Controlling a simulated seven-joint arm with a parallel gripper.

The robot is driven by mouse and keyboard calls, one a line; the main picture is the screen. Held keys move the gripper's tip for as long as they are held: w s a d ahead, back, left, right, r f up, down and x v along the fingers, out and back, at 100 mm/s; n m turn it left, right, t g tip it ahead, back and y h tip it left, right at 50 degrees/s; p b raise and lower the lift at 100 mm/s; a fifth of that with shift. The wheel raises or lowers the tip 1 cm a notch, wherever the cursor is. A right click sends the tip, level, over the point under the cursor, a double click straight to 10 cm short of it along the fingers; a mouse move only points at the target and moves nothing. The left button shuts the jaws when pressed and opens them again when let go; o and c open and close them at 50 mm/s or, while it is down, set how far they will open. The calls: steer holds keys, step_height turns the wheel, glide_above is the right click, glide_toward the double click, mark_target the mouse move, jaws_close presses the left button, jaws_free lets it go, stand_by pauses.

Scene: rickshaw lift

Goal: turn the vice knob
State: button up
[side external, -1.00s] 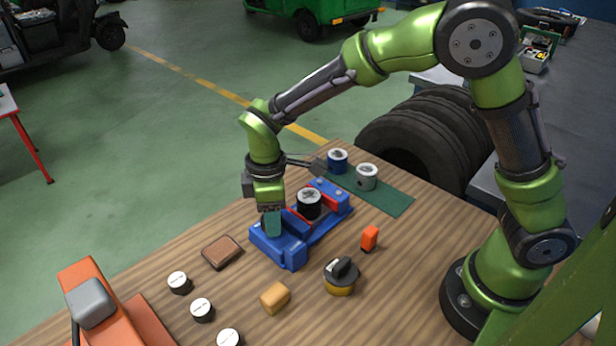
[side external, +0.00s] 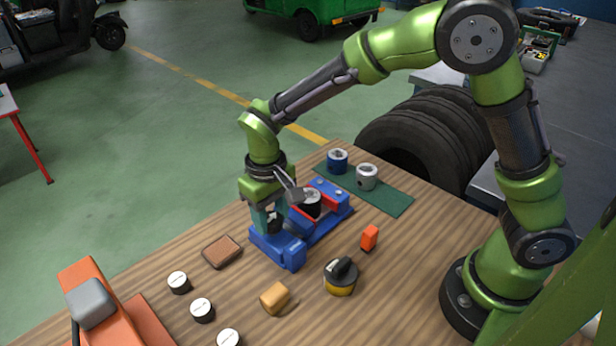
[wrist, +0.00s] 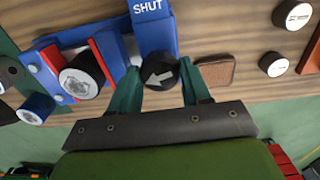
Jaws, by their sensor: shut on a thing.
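The blue vice (side external: 291,253) with red jaw faces stands on the wooden table. A black cylinder with a pale top (side external: 311,204) sits between its jaws; it also shows in the wrist view (wrist: 84,76). The word SHUT is on the vice's end block (wrist: 150,30). The vice knob (wrist: 158,72) is black with a grey arrow mark, at the end of that block. My gripper (side external: 271,222) has its two teal fingers on either side of the knob, shut on it. In the side view the fingers partly hide the knob.
A blue-ringed part (side external: 337,160) and a white part (side external: 366,177) stand on a green mat behind the vice. A brown pad (side external: 222,252), a tan block (side external: 274,298), a black-yellow dial (side external: 341,276) and an orange block (side external: 369,238) lie around it. Several white-topped discs sit front left.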

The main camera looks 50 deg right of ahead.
mark_target(270, 218)
steer(key=m, duration=0.5)
steer(key=shift+m, duration=0.3)
steer(key=m, duration=1)
steer(key=shift+w+m, duration=0.1)
steer(key=shift+m, duration=0.3)
steer(key=shift+r+m, duration=0.1)
steer(key=shift+m, duration=2.2)
steer(key=o, duration=1.1)
steer(key=shift+c, duration=0.2)
step_height(270, 218, up, 17)
